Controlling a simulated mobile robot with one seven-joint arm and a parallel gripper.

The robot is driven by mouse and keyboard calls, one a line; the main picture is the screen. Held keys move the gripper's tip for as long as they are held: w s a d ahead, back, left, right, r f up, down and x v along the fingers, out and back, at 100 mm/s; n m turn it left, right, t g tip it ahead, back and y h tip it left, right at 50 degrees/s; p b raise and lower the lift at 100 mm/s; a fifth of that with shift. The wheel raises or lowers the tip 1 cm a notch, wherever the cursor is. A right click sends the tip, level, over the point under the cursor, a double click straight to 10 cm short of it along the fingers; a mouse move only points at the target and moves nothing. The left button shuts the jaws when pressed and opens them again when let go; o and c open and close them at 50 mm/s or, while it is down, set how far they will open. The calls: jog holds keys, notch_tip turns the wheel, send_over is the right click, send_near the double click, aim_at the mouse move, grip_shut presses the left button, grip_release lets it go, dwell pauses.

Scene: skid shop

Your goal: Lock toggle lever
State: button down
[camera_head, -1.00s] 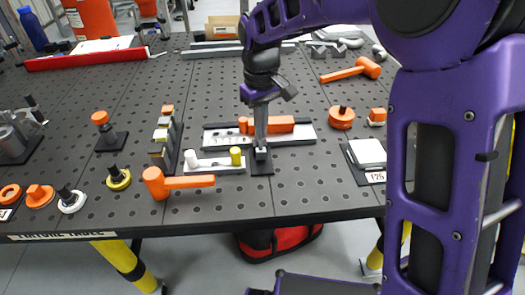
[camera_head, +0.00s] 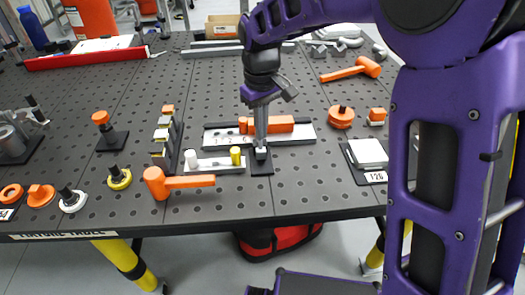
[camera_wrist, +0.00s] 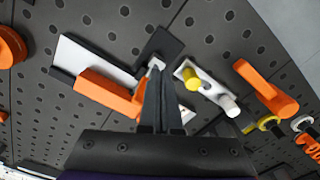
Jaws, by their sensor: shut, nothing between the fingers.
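My gripper (camera_head: 260,147) points straight down, shut and empty, with its tips at a small light-coloured piece on a black base plate (camera_head: 261,167). The tips also show in the wrist view (camera_wrist: 156,78), close over that piece; I cannot tell if they touch it. I cannot clearly make out a toggle lever; the small piece at the tips may be part of it, mostly hidden by the fingers. An orange bar (camera_head: 280,124) lies on a white plate (camera_head: 219,136) just behind the gripper. In the wrist view the orange bar (camera_wrist: 105,92) lies left of the fingers.
A white strip with a white peg and yellow peg (camera_head: 235,156) stands close left of the gripper. An orange mallet (camera_head: 180,181) lies in front of it. A block on a plate marked 126 (camera_head: 367,153) is to the right. Free perforated tabletop lies front right.

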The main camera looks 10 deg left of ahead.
notch_tip(320, 180, up, 7)
jog(key=p, duration=0.3)
jog(key=shift+f, duration=0.1)
dwell(0.4)
